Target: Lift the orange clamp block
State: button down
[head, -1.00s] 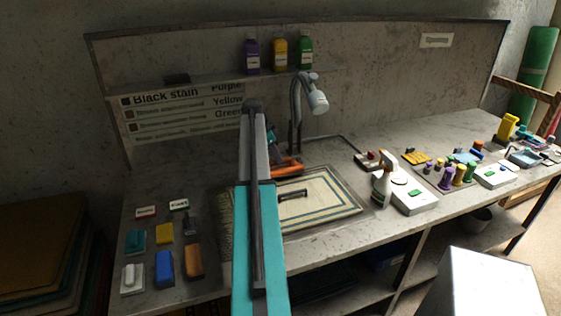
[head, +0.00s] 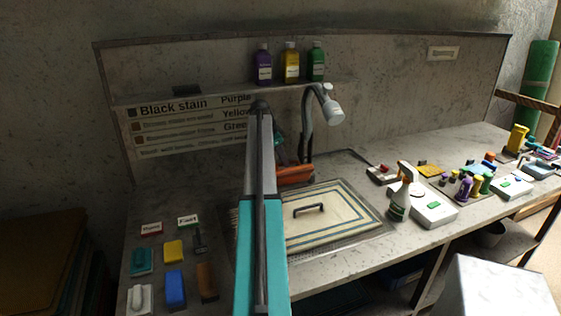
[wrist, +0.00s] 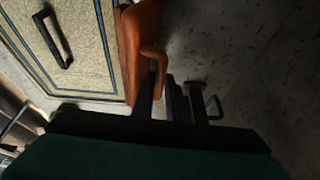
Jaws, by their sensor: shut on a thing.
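The orange clamp block (head: 296,174) is at the back left edge of the framed rug (head: 345,196). In the wrist view the clamp block (wrist: 130,45) lies along the edge of the rug (wrist: 90,68), with a loop-like handle on its near side. My gripper (wrist: 160,88) has its dark fingers closed on that handle. In the head view my teal and grey arm reaches over the bench and hides the gripper's fingers and the clamp's left end. I cannot tell clearly whether the clamp touches the surface below.
A dark handle (head: 308,209) sits on the rug. A curved lamp-like fixture (head: 311,125) stands just behind the clamp. A spray bottle (head: 400,195) and white box (head: 433,214) stand right. Brushes and blocks (head: 175,287) lie left. Bottles (head: 290,63) stand on the shelf above.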

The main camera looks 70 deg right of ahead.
jog(key=shift+w+d+f, duration=0.15)
jog(key=shift+w+d, duration=0.2)
jog(key=shift+w, duration=0.2)
jog(key=shift+w+d+f, duration=0.15)
jog(key=shift+w+d, duration=0.15)
jog(key=shift+w, duration=0.2)
jog(key=c, duration=2)
grip_release()
jog(key=shift+f, duration=0.1)
jog(key=shift+o, duration=1.2)
jog(key=shift+w+d+f, duration=0.15)
jog(key=shift+d+f, duration=0.05)
jog(key=shift+f, duration=0.05)
jog(key=shift+r, duration=0.2)
jog(key=s+b+v, duration=0.1)
jog(key=b+v, duration=0.2)
jog(key=v, duration=1)
jog(key=shift+a+r, duration=0.35)
jog(key=shift+r, duration=0.1)
